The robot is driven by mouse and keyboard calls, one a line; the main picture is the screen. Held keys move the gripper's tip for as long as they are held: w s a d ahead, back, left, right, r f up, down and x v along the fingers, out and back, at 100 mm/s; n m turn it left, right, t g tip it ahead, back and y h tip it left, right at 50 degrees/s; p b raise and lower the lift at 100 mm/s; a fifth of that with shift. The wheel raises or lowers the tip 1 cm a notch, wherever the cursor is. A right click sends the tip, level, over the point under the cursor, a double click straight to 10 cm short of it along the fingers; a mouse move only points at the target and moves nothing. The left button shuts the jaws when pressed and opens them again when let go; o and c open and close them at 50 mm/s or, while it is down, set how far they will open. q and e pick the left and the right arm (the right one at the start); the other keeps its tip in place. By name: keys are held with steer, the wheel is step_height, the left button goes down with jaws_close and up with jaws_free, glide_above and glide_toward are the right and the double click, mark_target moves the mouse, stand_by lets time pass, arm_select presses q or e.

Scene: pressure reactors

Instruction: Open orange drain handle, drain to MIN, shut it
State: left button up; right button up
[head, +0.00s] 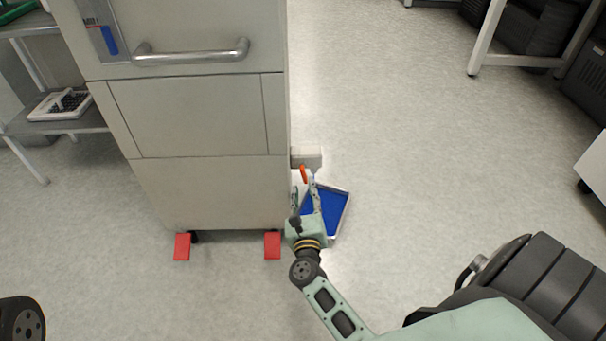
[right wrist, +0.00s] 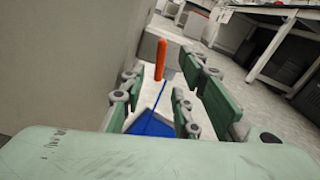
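The orange drain handle (head: 303,174) sticks out at the lower right side of the grey cabinet (head: 210,190). In the right wrist view the handle (right wrist: 161,60) stands nearly upright, ahead of the fingers and between their lines. My right gripper (head: 305,196) is open, low beside the cabinet, with its fingers toward the handle; I see no contact. A level gauge (head: 107,38) with a blue column shows on the cabinet front at upper left, with a small red mark near the column's top. Its exact level against the mark is too small to read. My left gripper is out of view.
A white-rimmed tray (head: 345,208) with a blue inside lies on the floor below the handle, partly behind my gripper. A light box-like fitting (head: 308,157) sits behind the handle. Red feet (head: 272,246) stand under the cabinet.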

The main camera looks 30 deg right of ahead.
mark_target(304, 178)
steer(key=b+x, duration=0.1)
steer(key=x, duration=0.6)
steer(key=shift+w+d+b, duration=0.15)
steer(key=shift+w+b, duration=0.15)
steer(key=shift+b, duration=0.05)
steer(key=shift+c, duration=0.4)
jaws_close()
